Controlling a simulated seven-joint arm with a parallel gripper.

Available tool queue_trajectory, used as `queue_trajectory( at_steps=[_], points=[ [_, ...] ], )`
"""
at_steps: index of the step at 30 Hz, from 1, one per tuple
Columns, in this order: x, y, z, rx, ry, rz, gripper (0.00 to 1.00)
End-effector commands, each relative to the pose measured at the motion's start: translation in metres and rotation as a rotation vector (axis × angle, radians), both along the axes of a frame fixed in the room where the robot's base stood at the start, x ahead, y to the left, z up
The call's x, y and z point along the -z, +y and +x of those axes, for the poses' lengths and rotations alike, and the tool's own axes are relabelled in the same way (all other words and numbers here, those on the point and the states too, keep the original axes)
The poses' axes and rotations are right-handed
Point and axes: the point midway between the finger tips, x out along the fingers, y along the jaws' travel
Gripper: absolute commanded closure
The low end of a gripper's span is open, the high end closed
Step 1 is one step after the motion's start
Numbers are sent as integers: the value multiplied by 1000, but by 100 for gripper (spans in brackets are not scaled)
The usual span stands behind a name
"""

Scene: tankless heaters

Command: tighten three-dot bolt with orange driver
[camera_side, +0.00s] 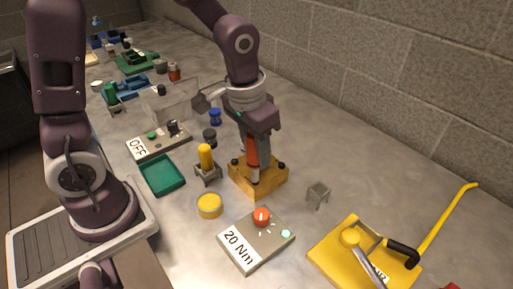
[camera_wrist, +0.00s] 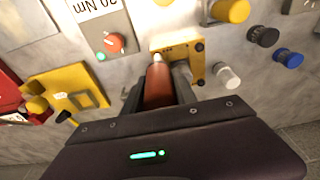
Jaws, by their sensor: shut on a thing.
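My gripper (camera_side: 256,142) is shut on the orange driver (camera_side: 252,152) and holds it upright, tip down, over the yellow-brown block (camera_side: 258,187). The driver also shows between the fingers in the wrist view (camera_wrist: 158,86), with its pale tip at the block (camera_wrist: 194,69). Several dark bolt heads sit near the block's corners. The driver tip is at the block's top, close to its middle or front in the side view; I cannot tell whether it touches a bolt. The dot marks are too small to read, so I cannot tell which bolt has three dots.
A grey "20 Nm" box (camera_side: 250,249) with an orange knob (camera_side: 262,216) stands in front. A yellow driver (camera_side: 205,157) stands in a holder to the left; an empty grey holder (camera_side: 318,192) is to the right. A yellow plate (camera_side: 336,250) and a green tray (camera_side: 162,176) lie nearby.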

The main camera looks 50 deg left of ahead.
Motion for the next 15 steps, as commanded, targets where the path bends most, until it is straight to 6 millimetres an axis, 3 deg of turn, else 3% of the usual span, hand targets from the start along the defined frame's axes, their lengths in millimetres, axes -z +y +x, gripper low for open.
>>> queue_trajectory(
  at_steps=[15],
  points=[
    [-45, 0, 1, -1, -5, 0, 100]
  ],
)
